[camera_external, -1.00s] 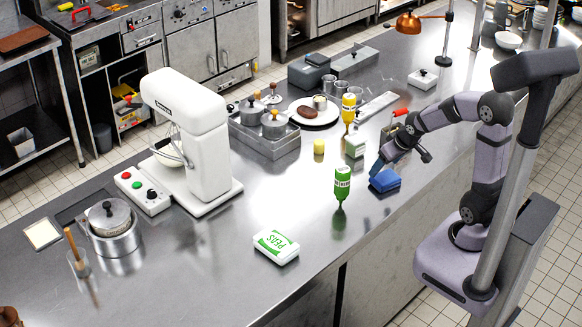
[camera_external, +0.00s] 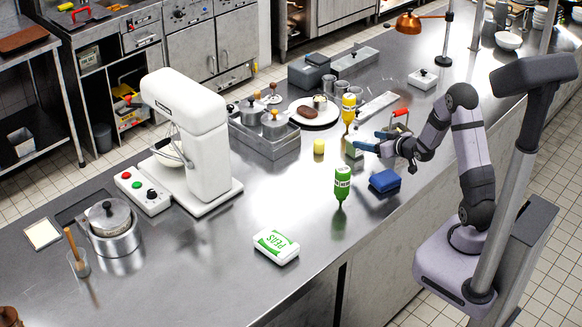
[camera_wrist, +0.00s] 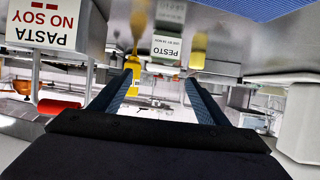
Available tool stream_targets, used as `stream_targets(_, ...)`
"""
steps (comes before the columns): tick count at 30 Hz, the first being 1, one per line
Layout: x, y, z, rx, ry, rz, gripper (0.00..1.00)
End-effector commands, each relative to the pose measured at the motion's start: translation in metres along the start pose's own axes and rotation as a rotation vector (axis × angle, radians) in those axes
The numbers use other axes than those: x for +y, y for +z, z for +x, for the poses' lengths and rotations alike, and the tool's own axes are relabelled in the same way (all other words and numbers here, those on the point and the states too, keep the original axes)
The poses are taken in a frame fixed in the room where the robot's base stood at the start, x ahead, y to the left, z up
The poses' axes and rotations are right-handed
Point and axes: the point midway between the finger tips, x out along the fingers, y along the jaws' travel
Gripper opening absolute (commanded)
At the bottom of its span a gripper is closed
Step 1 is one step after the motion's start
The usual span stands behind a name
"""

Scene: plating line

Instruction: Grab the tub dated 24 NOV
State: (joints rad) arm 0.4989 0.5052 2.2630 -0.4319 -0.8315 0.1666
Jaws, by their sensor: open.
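A small pale tub (camera_external: 351,153) stands on the steel counter, partly covered by my gripper in the external view. In the wrist view a white label on a tub (camera_wrist: 168,46) reads PESTO, with a smaller use-by line whose date I cannot read surely. My gripper (camera_external: 366,140) is open with blue fingers and points at this tub. In the wrist view the fingers of my gripper (camera_wrist: 159,78) lie apart, with the tub beyond their tips and between their lines. Nothing is held.
A yellow bottle (camera_external: 348,108) stands behind the tub, and a green bottle (camera_external: 342,184) stands in front. A blue block (camera_external: 384,181) lies below my gripper. A yellow piece (camera_external: 319,147) sits to the left. A PASTA NO SOY label (camera_wrist: 46,24) shows in the wrist view.

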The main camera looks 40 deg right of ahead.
Motion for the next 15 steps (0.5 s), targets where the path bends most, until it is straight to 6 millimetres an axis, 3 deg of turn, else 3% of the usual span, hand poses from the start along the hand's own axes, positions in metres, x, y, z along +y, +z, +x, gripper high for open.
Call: stream_targets(15, -0.001, -0.001, 0.021, 0.0, 0.0, -0.001, 0.69)
